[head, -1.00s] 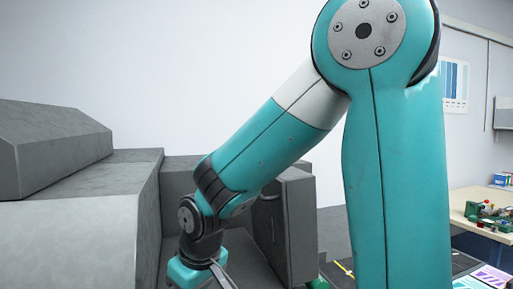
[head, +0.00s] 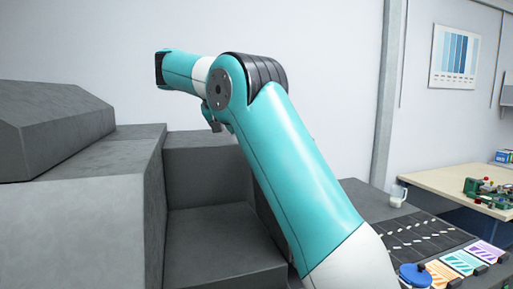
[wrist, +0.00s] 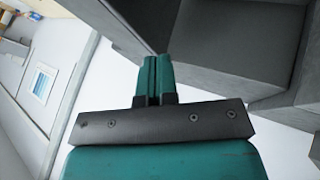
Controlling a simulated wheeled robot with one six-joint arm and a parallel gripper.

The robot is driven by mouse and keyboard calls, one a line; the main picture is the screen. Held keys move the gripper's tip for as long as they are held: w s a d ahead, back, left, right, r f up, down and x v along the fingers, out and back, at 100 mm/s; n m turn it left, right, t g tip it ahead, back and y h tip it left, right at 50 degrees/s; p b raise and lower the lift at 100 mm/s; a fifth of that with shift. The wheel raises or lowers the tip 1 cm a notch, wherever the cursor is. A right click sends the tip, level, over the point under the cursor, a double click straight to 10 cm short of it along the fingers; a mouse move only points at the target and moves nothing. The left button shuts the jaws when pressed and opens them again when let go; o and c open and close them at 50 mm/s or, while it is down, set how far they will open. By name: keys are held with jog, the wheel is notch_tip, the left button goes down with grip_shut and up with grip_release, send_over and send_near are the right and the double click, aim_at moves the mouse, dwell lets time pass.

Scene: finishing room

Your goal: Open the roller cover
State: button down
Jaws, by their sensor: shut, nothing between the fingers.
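The grey machine (head: 90,225) with stepped, box-like blocks fills the left of the head view. A low grey block (head: 215,245) sits in its recess, partly hidden by my arm. I cannot tell which grey part is the roller cover. In the wrist view the machine's grey faces (wrist: 235,50) lie beyond my fingers, strongly tilted. My gripper (wrist: 154,62) is shut and empty, its teal fingers together. In the head view my wrist is raised above the recess, and my gripper is mostly hidden there. I see no clear contact with the machine.
To the right are a dark worktop with coloured cards (head: 465,262), a blue-lidded pot (head: 414,276) and a white mug (head: 398,194). A wooden table (head: 440,182) stands behind. A wall chart (head: 455,56) hangs at the back. The space above the machine is open.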

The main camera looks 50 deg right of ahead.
jog(key=s+d+f+b, duration=0.1)
jog(key=d+f+b, duration=0.3)
jog(key=d+f, duration=0.3)
jog(key=shift+s+d, duration=0.2)
jog(key=shift+d, duration=1)
